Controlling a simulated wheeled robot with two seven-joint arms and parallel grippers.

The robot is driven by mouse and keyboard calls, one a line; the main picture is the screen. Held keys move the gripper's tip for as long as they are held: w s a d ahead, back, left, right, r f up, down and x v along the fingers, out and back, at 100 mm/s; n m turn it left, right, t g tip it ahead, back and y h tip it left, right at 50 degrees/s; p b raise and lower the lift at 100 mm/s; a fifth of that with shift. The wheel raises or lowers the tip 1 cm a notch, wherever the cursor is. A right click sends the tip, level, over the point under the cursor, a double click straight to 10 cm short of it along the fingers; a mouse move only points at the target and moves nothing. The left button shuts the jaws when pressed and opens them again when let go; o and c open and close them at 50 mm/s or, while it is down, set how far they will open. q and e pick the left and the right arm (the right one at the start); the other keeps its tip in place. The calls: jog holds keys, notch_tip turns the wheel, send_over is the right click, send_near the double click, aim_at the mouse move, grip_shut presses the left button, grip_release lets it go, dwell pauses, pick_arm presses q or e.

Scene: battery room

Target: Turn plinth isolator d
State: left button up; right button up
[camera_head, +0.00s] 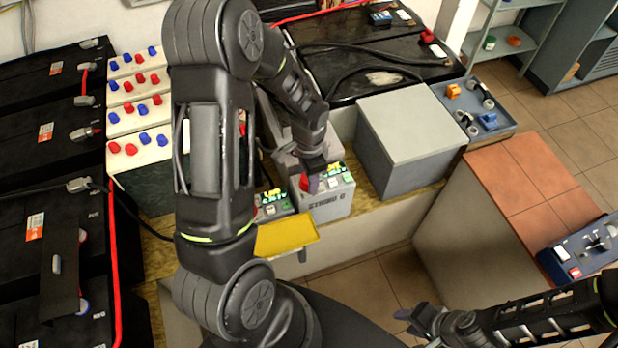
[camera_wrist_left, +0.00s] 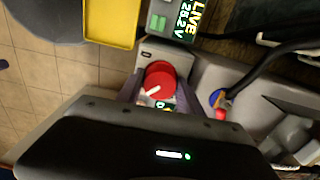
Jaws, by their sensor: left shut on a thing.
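A grey isolator box (camera_head: 333,204) with a "STRING" label, its last letter unclear, stands on the plinth. Its red rotary knob (camera_head: 304,182) has a white pointer mark and shows more clearly in the left wrist view (camera_wrist_left: 160,76). My left gripper (camera_head: 310,177) reaches down over the box and is shut on the red knob, a finger on each side. A lit display on this box is partly hidden by my gripper. My right gripper (camera_head: 418,318) hangs low at the right, away from the boxes; its jaw opening is unclear.
A second box with a lit display (camera_head: 270,203) stands to the left; its display (camera_wrist_left: 185,18) reads LIVE and about 28.2 V. A yellow tray (camera_head: 286,237) sits in front. A large grey box (camera_head: 412,140) stands close on the right. Black batteries (camera_head: 45,150) line the left.

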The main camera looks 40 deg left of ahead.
pick_arm(q)
jog(key=m, duration=0.4)
jog(key=shift+m, duration=0.3)
jog(key=m, duration=0.4)
jog(key=shift+m+p, duration=0.4)
jog(key=o, duration=1.4)
notch_tip(320, 180, up, 8)
jog(key=shift+f, duration=0.1)
